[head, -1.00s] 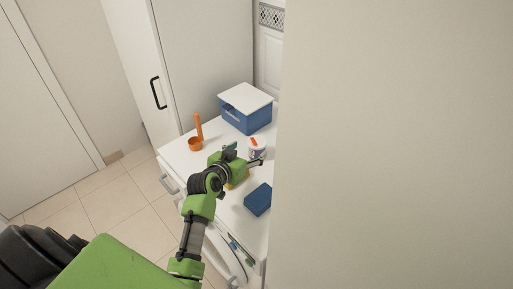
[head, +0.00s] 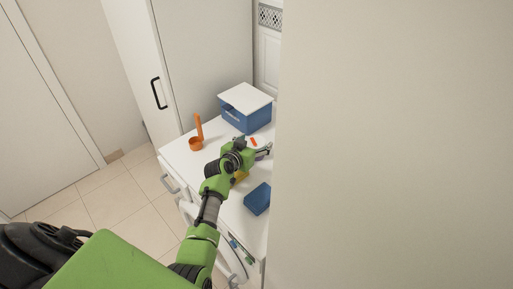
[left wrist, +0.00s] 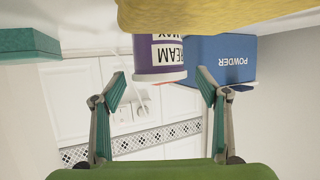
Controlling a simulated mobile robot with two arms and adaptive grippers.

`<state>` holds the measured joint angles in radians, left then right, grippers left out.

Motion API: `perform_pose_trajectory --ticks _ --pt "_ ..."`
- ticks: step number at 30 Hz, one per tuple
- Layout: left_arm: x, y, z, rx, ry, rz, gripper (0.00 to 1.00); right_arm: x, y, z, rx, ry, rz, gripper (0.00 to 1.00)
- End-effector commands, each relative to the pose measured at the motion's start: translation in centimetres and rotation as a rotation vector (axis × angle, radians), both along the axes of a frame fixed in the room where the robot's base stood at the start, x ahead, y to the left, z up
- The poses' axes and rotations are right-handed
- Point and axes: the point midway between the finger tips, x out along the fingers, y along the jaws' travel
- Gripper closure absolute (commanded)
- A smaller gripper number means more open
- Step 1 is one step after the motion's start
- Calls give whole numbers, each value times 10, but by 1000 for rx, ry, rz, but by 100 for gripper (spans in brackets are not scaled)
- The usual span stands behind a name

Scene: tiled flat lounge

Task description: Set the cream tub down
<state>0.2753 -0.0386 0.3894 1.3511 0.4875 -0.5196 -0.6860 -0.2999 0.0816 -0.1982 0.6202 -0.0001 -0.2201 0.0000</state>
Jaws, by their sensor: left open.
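The cream tub (left wrist: 158,52) is purple with a white label and a pale lid, and looks upside down in the left wrist view. It seems to stand on the white counter top (left wrist: 90,48); the yellow object in front hides its base. In the head view my arm hides most of it. My left gripper (left wrist: 160,82) is open, with one finger on each side of the tub in the picture; neither visibly touches it. In the head view this gripper (head: 258,149) is over the counter near the blue box. My right gripper is in neither view.
A blue powder box (head: 246,116) with a white lid stands behind. An orange scoop (head: 196,143) is at the left, a blue block (head: 257,199) in front. A yellow object (left wrist: 220,14) and a teal block (left wrist: 28,46) are close by. A wall (head: 400,140) bounds the right.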

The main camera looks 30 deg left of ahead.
Motion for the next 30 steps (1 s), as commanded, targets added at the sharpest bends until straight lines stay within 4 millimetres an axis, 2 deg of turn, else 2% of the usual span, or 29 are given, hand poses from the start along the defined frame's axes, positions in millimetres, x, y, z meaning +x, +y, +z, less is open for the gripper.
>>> perform_pose_trajectory --ticks 5,9,11,13,14,23,30 --pt "0 0 0 0 0 0 32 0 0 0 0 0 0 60" --pt "0 0 0 0 0 0 66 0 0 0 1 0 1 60" --pt "0 0 0 0 0 0 79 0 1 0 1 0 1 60" --pt "0 1 1 1 -2 1 79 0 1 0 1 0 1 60" --pt "0 0 1 0 -2 1 84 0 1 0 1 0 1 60" --pt "0 0 4 2 -2 -1 84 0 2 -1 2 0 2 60" --pt "1 0 28 4 -8 -1 84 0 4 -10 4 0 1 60"
